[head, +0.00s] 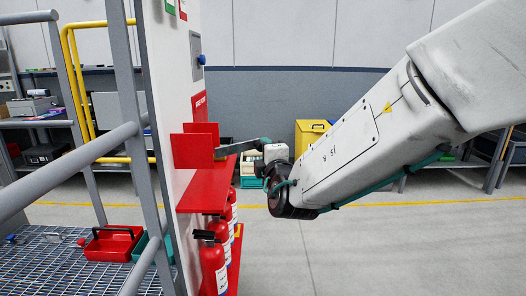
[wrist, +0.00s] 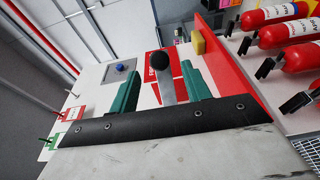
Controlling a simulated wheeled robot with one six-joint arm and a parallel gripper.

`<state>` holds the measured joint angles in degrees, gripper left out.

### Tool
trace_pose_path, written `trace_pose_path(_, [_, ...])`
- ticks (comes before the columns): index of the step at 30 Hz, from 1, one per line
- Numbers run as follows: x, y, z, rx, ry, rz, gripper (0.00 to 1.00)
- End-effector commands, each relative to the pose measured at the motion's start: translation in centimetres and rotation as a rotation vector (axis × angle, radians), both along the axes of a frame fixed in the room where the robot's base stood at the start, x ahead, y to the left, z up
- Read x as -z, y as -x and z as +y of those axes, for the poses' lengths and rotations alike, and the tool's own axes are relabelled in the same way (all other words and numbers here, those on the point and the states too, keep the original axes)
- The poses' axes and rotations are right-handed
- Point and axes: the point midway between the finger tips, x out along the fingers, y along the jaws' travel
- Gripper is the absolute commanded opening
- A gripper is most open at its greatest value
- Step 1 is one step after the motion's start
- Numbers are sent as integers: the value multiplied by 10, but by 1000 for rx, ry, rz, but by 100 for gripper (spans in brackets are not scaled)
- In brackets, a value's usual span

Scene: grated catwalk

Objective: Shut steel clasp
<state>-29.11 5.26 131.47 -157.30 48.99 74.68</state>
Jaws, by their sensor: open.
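The steel clasp shows in the wrist view as a pale metal lever (wrist: 167,90) with a round black knob (wrist: 160,61) at its end. It lies in front of the red plates on the white panel. In the wrist view, my gripper (wrist: 158,83) is open, with one teal finger on each side of the lever. I cannot tell whether either finger touches it.
A red shelf (head: 203,198) juts from the panel below my gripper, with several fire extinguishers (head: 214,268) under it. A yellow block (wrist: 198,42) lies by the shelf. A grey box with a blue button (wrist: 120,68) is on the panel. Grey railing (head: 128,130) stands left; floor at right is clear.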

Motion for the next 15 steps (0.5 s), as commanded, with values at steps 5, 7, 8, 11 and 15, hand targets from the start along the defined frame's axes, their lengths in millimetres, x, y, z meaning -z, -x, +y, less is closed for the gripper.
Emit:
trace_pose_path(5, [0,1,0,0,0,0,48])
trace_pose_path(7, [0,1,0,0,0,0,48])
trace_pose_path(8, [0,1,0,0,0,0,40])
trace_pose_path(11, [-1,-2,-8,14,0,-2,12])
trace_pose_path(15, [-13,-11,-49,89,-18,-14,0])
